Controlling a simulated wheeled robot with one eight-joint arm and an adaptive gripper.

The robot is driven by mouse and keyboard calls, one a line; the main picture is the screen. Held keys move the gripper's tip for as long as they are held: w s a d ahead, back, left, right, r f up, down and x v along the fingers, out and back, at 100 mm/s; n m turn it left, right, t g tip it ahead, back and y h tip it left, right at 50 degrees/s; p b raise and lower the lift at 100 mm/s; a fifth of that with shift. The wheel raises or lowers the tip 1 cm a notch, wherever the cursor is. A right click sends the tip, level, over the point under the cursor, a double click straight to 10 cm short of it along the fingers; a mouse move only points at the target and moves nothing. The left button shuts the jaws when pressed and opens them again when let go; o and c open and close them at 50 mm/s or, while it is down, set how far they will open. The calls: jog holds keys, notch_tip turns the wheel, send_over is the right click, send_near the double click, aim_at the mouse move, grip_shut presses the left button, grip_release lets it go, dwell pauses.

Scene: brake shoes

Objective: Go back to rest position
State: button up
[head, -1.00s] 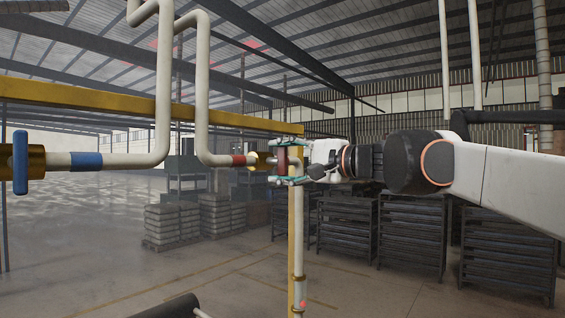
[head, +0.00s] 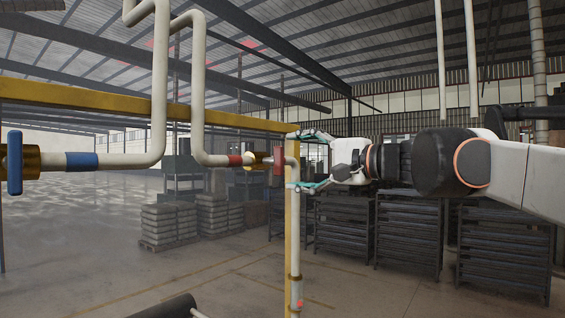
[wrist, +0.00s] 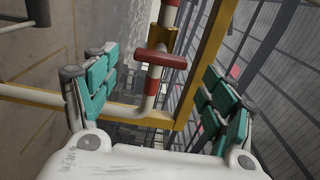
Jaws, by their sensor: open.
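My gripper (head: 295,160) is open, with its teal-padded fingers spread. It is empty, just right of a red valve handle (head: 277,160) at the pipe's elbow. In the wrist view the red handle (wrist: 160,58) lies across the pipe, ahead of the gap between the fingers (wrist: 158,88), and neither finger touches it. My arm reaches in from the right side of the head view.
A yellow frame (head: 100,98) and white pipes (head: 160,90) stand close to the gripper. A blue valve handle (head: 15,162) is at far left. Open floor lies left.

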jog(key=shift+v, duration=1.1)
jog(key=s+f+n+g+h+b, duration=0.15)
jog(key=s+f+b, duration=0.35)
jog(key=f, duration=0.8)
jog(key=s+d+f+n+g+h+b, duration=0.1)
jog(key=s+f+h+b, duration=0.35)
jog(key=f, duration=0.95)
jog(key=s+f+n+g+b, duration=0.1)
jog(key=s+f+b, duration=0.2)
jog(key=f+b, duration=0.75)
jog(key=s+d+f+n+h+b, duration=0.1)
jog(key=s+d+f+b, duration=0.3)
jog(key=f, duration=1)
jog(key=s+d+f+n+h+b, duration=0.2)
jog(key=s+d+f+h+b, duration=0.2)
jog(key=f, duration=1.1)
jog(key=s+d+f+n+h+b, duration=0.1)
jog(key=s+d+f+h+b, duration=0.2)
jog(key=f, duration=1.1)
jog(key=s+d+b, duration=0.1)
jog(key=s+b, duration=0.2)
jog(key=b, duration=0.1)
jog(key=shift+d+f, duration=0.2)
jog(key=shift+f, duration=0.2)
